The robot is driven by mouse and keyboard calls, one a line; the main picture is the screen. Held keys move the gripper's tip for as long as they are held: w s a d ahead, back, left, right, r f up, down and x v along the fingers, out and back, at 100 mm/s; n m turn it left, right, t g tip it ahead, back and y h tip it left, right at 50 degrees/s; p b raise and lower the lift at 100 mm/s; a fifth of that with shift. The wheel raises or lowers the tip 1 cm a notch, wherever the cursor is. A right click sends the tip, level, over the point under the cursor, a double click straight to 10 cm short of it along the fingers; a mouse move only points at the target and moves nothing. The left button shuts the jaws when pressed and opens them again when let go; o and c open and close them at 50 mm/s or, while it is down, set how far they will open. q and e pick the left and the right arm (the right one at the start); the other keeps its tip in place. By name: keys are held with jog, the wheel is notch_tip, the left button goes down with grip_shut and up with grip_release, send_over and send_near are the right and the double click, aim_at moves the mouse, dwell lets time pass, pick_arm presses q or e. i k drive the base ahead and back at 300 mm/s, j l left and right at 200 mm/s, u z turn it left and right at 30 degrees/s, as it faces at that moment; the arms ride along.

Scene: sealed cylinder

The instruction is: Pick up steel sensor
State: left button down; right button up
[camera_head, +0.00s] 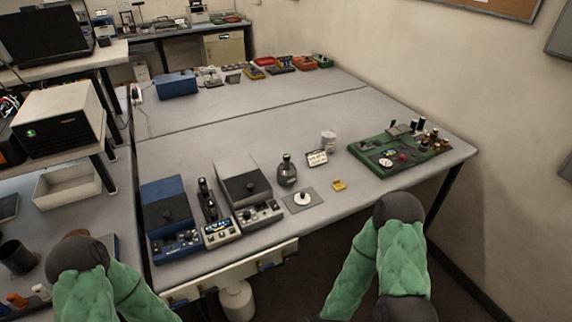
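I cannot tell for sure which item is the steel sensor. A pale grey ribbed cylinder (328,141) stands upright on the grey table (230,130). A dark round-bodied bottle (287,172) stands left of it. A small white disc (303,199) with a dark centre lies on a flat grey plate (314,196) near the front edge. A small yellow piece (339,185) lies right of the plate. My two green padded arms come in at the bottom left and bottom right, below the table's front edge. Neither gripper shows in the picture.
A blue device (168,215), a narrow panel (215,222) and a grey device (243,185) fill the table's front left. A green board (388,160) with several parts lies at the right. A small label card (317,158) stands mid-table.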

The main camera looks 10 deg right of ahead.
aim_at(286, 157)
jog(key=i+l, duration=0.1)
jog(key=l, duration=0.35)
jog(key=i+l, duration=0.1)
jog(key=l, duration=0.35)
jog(key=i+l, duration=0.1)
jog(key=l, duration=0.35)
